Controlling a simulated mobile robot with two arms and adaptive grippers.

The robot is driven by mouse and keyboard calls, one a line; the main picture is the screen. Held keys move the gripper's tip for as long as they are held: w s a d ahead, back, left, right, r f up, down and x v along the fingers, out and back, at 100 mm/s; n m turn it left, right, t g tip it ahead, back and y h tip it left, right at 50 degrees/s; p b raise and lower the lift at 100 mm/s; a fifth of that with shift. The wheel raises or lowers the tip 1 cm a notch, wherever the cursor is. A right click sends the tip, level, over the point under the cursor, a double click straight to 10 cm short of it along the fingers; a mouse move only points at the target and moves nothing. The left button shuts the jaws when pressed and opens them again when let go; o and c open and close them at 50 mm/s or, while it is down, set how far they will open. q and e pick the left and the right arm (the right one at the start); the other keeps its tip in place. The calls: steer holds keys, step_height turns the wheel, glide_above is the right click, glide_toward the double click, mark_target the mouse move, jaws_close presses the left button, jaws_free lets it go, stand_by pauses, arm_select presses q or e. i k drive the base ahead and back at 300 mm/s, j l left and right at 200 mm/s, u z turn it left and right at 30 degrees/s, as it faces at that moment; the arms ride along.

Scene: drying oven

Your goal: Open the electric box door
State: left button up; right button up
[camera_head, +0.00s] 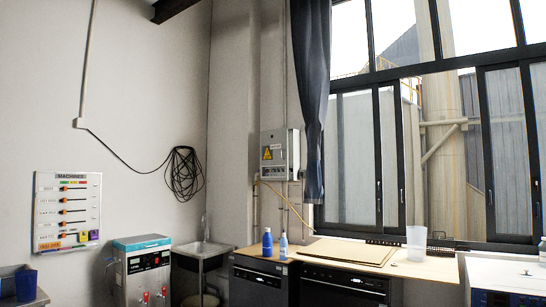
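The electric box (279,154) is a grey metal box with a yellow warning triangle on its front. It is mounted on the back wall near the corner, just left of the dark curtain. Its door looks shut, though it is small at this distance. A yellowish cable and pipes run down below it. Neither of my grippers shows in the head view.
Below and right of the box, a wooden worktop (408,265) over dark appliances carries blue bottles, a board and a cup. A sink (205,249) and a water dispenser (143,272) stand left. A dark curtain (311,90) hangs beside the box.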

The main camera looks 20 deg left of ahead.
mark_target(274, 142)
steer(key=i+j+u, duration=0.45)
steer(key=i+u, duration=0.25)
steer(key=i, duration=0.25)
